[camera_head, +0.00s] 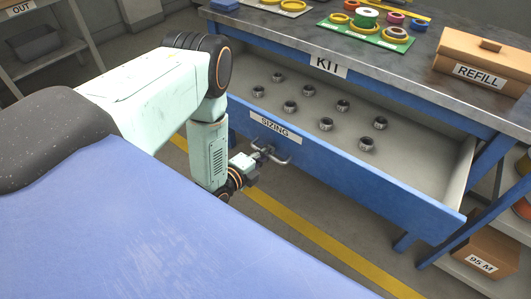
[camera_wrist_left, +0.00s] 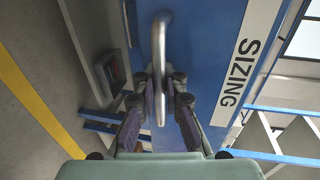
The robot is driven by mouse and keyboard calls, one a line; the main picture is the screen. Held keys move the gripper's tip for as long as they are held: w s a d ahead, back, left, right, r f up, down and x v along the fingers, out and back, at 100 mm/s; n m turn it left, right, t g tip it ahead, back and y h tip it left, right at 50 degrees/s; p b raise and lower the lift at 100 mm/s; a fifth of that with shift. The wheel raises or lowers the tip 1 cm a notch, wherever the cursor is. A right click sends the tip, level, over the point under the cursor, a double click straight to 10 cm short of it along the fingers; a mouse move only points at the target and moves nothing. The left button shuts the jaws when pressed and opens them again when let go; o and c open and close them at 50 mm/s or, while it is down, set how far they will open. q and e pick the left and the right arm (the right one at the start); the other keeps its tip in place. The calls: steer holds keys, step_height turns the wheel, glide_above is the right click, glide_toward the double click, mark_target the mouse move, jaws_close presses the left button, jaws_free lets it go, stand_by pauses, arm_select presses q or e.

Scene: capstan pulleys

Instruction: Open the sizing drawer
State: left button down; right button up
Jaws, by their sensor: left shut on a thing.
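The blue sizing drawer (camera_head: 350,178) hangs under the bench and stands pulled out, with its grey inside showing. Several small dark ring-shaped parts (camera_head: 325,124) stand on its floor. Its front carries a SIZING label (camera_head: 276,130), which also shows in the left wrist view (camera_wrist_left: 249,62). A metal bar handle (camera_head: 282,160) sits below the label. My left gripper (camera_head: 264,155) is at the handle. In the left wrist view its fingers (camera_wrist_left: 160,100) are shut around the handle bar (camera_wrist_left: 158,45). My right gripper is in neither view.
The bench top (camera_head: 400,65) holds a green board (camera_head: 366,33) with coloured rings and a brown REFILL box (camera_head: 483,65). An OUT shelf (camera_head: 55,48) is at far left. Floor with a yellow line (camera_head: 300,232) is clear before the drawer.

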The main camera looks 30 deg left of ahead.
arm_select(q)
steer(key=c, duration=1.8)
jaws_free()
steer(key=shift+w+a+r, duration=0.1)
steer(key=shift+r, duration=0.1)
steer(key=shift+o, duration=0.5)
steer(key=shift+s+f, duration=0.1)
steer(key=shift+s, duration=0.1)
steer(key=v, duration=1.1)
steer(key=shift+s, duration=0.45)
